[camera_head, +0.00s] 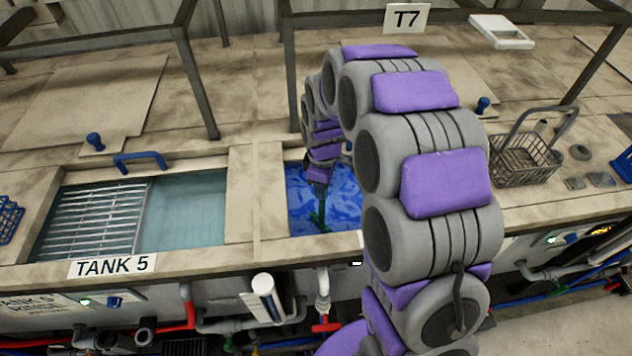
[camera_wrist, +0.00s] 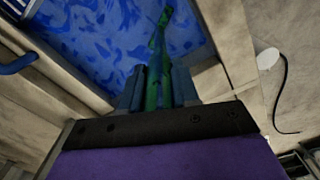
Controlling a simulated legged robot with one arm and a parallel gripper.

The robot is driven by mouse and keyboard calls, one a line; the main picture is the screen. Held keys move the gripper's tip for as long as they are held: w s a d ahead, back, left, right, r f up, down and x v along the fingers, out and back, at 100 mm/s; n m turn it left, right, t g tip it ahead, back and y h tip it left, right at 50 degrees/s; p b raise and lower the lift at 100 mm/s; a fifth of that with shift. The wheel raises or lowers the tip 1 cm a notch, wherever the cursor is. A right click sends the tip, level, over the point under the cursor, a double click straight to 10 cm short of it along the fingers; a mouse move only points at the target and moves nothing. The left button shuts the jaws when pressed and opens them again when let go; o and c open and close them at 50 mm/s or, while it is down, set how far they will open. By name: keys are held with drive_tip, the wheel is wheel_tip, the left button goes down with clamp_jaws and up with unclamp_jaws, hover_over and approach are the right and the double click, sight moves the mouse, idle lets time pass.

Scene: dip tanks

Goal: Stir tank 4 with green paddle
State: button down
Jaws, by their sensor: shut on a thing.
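My gripper (camera_head: 319,187) is over a tank of rippled blue liquid (camera_head: 345,200), just right of tank 5. It is shut on the green paddle (camera_head: 317,215), which points down into the tank opening. In the wrist view the gripper fingers (camera_wrist: 157,88) close around the paddle handle, and the green paddle (camera_wrist: 160,38) reaches out over the blue liquid (camera_wrist: 105,35). How deep its lower end sits is hard to tell. My arm hides the right side of this tank and any label, so I cannot read its number.
Tank 5 (camera_head: 200,212), with a metal grate and pale liquid, lies left. A blue handle (camera_head: 140,160) stands behind it. A wire basket (camera_head: 525,160) sits right. Metal frame posts (camera_head: 197,85) rise behind. Pipes and valves (camera_head: 322,295) run along the front.

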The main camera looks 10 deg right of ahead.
drive_tip(key=d, duration=1.2)
drive_tip(key=w+p, duration=0.2)
drive_tip(key=w, duration=0.7)
drive_tip(key=a, duration=1.3)
drive_tip(key=s+b, duration=0.1)
drive_tip(key=s, duration=0.8)
drive_tip(key=shift+a+b, duration=0.15)
drive_tip(key=shift+b, duration=0.15)
drive_tip(key=w+d, duration=0.4)
drive_tip(key=d, duration=0.2)
drive_tip(key=shift+w+d+p, duration=0.15)
drive_tip(key=shift+d+p, duration=0.15)
drive_tip(key=shift+d, duration=0.05)
